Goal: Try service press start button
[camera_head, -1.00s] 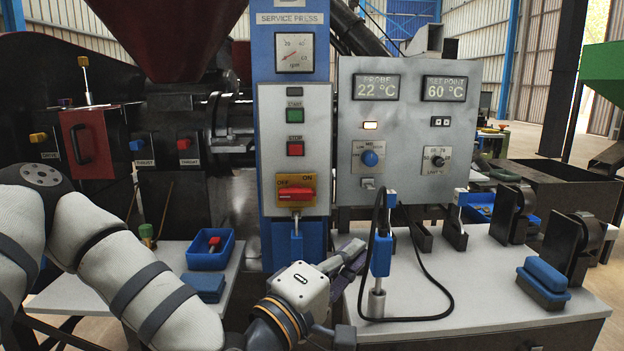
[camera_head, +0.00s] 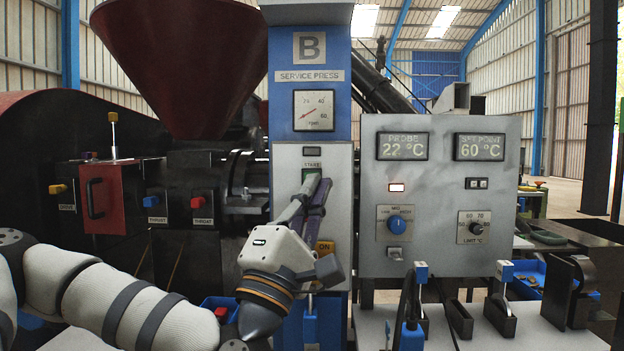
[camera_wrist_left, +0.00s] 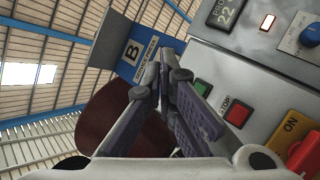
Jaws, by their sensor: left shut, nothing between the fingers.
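The green start button (camera_head: 310,174) is on the grey control panel (camera_head: 340,215) of the blue service press column (camera_head: 345,75). In the head view the tip of my left gripper (camera_head: 318,182) overlaps its lower part. My left gripper is shut and empty, pointing up at the panel. In the left wrist view the start button (camera_wrist_left: 203,87) shows beside the shut fingers (camera_wrist_left: 163,68); I cannot tell whether they touch it. The red stop button (camera_wrist_left: 238,113) sits below the start button and is hidden by my gripper in the head view. My right gripper is not in view.
A red switch (camera_wrist_left: 304,156) on a yellow ON plate is lower on the panel. A grey box (camera_head: 440,260) to the right has a PROBE display (camera_head: 403,146) reading 22 °C and a SETPOINT display (camera_head: 479,147) reading 60 °C. A blue-handled tool (camera_head: 411,338) stands in front.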

